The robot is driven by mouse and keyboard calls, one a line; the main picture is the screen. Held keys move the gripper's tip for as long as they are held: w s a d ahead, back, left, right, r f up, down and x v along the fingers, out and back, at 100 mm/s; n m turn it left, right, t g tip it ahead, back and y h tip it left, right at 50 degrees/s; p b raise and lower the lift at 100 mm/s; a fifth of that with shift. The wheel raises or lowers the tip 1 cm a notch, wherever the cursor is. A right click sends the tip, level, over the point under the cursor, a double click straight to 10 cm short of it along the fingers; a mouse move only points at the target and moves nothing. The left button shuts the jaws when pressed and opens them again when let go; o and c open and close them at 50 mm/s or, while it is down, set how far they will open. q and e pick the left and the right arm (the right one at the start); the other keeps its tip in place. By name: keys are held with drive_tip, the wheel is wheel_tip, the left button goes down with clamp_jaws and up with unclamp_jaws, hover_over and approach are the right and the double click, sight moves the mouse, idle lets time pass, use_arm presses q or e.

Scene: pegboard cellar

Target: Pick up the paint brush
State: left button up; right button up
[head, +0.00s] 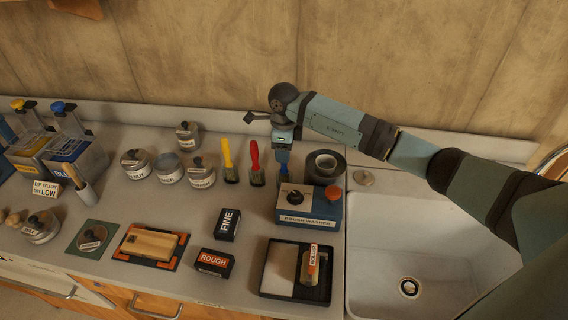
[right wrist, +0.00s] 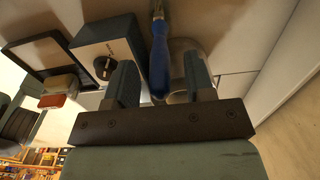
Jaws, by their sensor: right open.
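Three brushes stand in a row on the counter: one with a yellow handle (head: 227,155), one with a red handle (head: 254,158) and one with a blue handle (head: 284,170). The blue one is partly hidden under my right gripper (head: 284,155) in the head view. In the right wrist view the blue handle (right wrist: 159,70) lies between the two fingers of my right gripper (right wrist: 160,75), which are apart. I cannot tell whether either finger touches it. My left gripper is not in view.
Lidded tins (head: 168,168) stand to the left. A sink (head: 425,245) is at right. A paint tray (head: 277,268) lies at the front.

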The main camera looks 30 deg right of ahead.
drive_tip(key=shift+f, duration=0.25)
clamp_jaws()
drive_tip(key=shift+r, duration=0.15)
wheel_tip(320, 180, up, 20)
drive_tip(key=b, duration=0.3)
idle(0.5)
